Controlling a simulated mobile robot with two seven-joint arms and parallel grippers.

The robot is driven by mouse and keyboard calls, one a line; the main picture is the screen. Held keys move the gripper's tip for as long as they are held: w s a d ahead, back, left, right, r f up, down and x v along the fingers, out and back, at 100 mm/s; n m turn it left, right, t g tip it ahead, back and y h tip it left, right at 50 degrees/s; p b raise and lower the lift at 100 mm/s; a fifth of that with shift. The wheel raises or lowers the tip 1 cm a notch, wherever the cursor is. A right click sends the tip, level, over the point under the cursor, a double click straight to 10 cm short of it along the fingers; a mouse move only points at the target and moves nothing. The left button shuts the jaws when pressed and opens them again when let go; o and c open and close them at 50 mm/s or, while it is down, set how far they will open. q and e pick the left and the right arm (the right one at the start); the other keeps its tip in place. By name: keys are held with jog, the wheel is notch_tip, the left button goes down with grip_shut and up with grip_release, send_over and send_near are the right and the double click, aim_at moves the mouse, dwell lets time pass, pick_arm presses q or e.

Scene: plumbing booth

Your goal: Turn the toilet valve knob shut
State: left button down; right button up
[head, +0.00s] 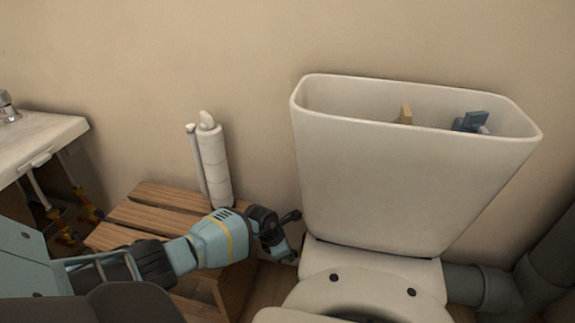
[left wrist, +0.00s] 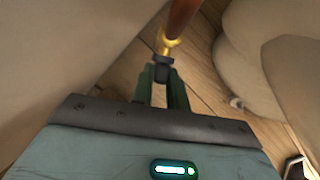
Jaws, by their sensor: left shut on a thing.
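The toilet valve shows in the left wrist view as a brass body (left wrist: 166,46) on a copper pipe, with a small dark knob (left wrist: 161,73) at its near end. My left gripper (left wrist: 161,84) has its two fingers on either side of this knob and is shut on it. In the head view my left gripper (head: 288,240) reaches low beside the toilet (head: 370,270), left of the tank (head: 400,185). The valve and knob cannot be made out in the head view. My right gripper is not in view.
A slatted wooden bench (head: 150,215) with a stack of paper rolls (head: 214,165) stands left of the toilet. A white sink (head: 40,140) is at far left. A grey drain pipe (head: 485,288) lies right of the toilet. The tank is open on top.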

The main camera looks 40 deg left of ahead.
pick_arm(q)
jog(key=shift+s+d+f+m+t+y+p, duration=0.15)
jog(key=shift+t+y+p, duration=0.3)
jog(key=shift+y+p, duration=0.6)
jog(key=shift+s+d+r+m+t+y+p, duration=0.1)
jog(key=shift+m+t+y+p, duration=0.15)
jog(key=shift+t+y+p, duration=0.7)
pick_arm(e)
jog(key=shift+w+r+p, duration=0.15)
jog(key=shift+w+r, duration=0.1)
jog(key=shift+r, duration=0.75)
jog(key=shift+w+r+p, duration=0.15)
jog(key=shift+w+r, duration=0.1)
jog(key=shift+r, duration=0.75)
pick_arm(q)
jog(key=shift+f+g, duration=0.1)
jog(key=shift+g, duration=0.4)
